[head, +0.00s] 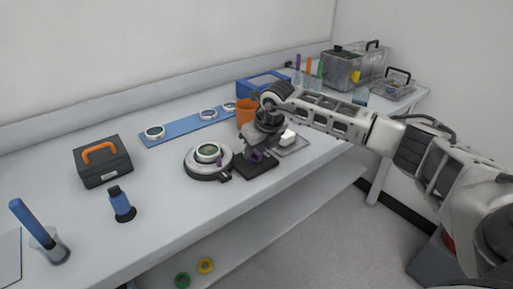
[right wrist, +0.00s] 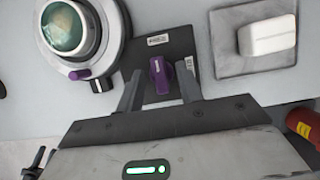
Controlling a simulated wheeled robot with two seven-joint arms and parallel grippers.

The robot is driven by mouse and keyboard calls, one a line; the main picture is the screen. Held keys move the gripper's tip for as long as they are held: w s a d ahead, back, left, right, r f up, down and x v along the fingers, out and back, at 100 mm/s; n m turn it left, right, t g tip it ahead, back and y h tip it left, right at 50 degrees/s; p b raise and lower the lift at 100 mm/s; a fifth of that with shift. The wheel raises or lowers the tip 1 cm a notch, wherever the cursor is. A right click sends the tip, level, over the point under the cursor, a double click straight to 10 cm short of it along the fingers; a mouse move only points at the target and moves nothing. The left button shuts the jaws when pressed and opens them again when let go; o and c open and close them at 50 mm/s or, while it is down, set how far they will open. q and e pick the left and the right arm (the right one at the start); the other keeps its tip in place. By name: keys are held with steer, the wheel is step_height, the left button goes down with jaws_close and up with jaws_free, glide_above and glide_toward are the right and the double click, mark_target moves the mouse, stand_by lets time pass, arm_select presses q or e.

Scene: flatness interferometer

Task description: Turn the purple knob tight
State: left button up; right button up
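The purple knob (right wrist: 161,75) stands on a dark plate (right wrist: 183,42) in the right wrist view. It also shows small in the head view (head: 256,156), partly hidden by my gripper. My right gripper (right wrist: 160,85) is open, with one finger on each side of the knob; I see gaps between the fingers and the knob. A round grey instrument (head: 208,160) with a greenish glass disc (right wrist: 64,28) sits left of the plate and carries another small purple part (right wrist: 79,74). My left gripper is not in view.
A white block (right wrist: 268,35) lies on a grey plate right of the knob. An orange cup (head: 245,112) stands behind my right gripper.

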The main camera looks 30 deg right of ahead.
steer(key=shift+c, duration=0.3)
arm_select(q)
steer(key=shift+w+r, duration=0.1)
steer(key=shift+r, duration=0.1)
arm_select(e)
jaws_close()
